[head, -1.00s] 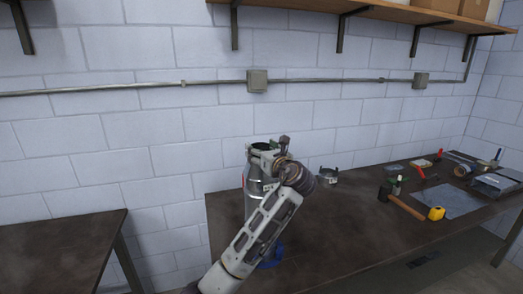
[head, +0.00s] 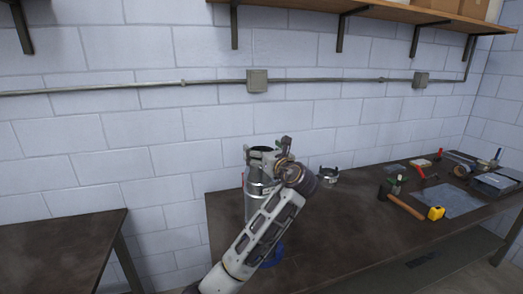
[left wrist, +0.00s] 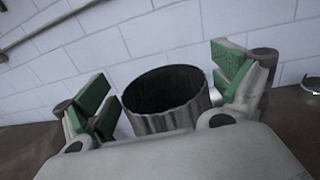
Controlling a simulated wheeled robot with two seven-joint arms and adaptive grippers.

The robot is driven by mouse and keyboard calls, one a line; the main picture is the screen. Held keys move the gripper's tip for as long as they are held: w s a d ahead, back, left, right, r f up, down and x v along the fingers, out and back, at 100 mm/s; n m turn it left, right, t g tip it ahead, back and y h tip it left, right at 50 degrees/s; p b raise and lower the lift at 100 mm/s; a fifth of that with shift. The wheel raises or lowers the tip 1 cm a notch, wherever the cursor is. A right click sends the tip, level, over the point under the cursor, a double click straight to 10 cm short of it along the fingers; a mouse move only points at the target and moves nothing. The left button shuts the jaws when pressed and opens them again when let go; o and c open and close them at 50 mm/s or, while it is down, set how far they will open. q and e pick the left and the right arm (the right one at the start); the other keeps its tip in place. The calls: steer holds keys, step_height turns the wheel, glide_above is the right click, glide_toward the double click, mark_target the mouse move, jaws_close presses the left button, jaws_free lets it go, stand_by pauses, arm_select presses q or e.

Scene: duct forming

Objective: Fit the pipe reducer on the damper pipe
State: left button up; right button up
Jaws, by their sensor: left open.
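An upright metal pipe (head: 254,203) stands at the near left end of the workbench, partly hidden behind my left arm. Its round open mouth and ribbed upper rim show in the left wrist view (left wrist: 168,118). I cannot tell whether this top part is the reducer or the damper pipe's own end. My left gripper (head: 268,152) is at the pipe's top, open, with its green-padded fingers on either side of the rim. In the left wrist view, the gripper (left wrist: 165,90) shows gaps between both pads and the rim. My right gripper is not in view.
A short metal collar (head: 328,175) stands on the workbench (head: 345,225) right of the pipe. A hammer (head: 405,206), a yellow tape measure (head: 436,213) and other tools lie farther right. A blue object (head: 272,258) is near the pipe's base. The bench middle is clear.

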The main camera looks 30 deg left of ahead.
arm_select(q)
steer(key=v, duration=1.1)
stand_by(0.8)
